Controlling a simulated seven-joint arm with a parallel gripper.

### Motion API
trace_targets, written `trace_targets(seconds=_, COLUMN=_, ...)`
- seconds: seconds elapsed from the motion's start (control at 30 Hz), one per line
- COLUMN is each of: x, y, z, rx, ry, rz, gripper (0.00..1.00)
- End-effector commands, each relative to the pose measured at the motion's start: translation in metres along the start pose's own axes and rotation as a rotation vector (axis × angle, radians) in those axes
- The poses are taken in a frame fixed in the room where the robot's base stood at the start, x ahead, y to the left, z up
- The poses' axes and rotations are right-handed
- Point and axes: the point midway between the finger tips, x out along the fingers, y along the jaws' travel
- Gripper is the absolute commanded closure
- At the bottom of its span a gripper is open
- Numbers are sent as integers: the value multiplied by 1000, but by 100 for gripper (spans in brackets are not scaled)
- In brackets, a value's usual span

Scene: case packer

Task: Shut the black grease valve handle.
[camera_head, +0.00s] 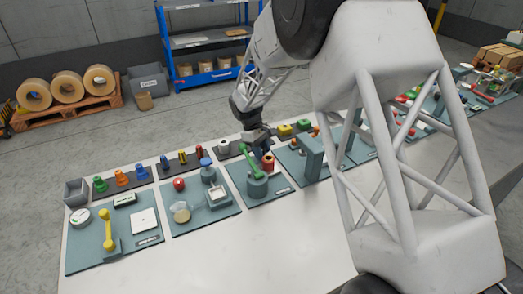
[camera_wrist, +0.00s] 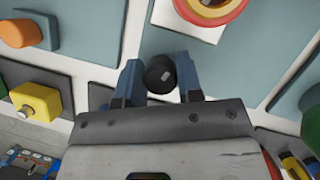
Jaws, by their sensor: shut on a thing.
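The black handle (camera_wrist: 159,74) shows in the wrist view as a short dark round end with a small pale mark. It sits between the two blue fingers of my gripper (camera_wrist: 159,76), which is shut on it. The handle's base and how far it is turned are hidden. In the head view my gripper (camera_head: 258,142) is low over the back of the bench, behind a green lever (camera_head: 250,160) and a red cylinder (camera_head: 268,163). I cannot make out the black handle there.
A red ring with a yellow inside (camera_wrist: 210,6) is close beyond the fingers in the wrist view. In the head view, the bench's front strip (camera_head: 220,255) is clear.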

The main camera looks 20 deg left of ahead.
Motion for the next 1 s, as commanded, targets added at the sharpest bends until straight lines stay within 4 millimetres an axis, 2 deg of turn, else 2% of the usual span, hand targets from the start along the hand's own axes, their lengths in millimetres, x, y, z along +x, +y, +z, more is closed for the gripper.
trace_targets(seconds=0.4, x=0, y=0, z=0, rx=-269, ry=0, rz=112, gripper=90)
trace_targets(seconds=1.0, x=0, y=0, z=0, rx=-328, ry=1, rz=137, gripper=90)
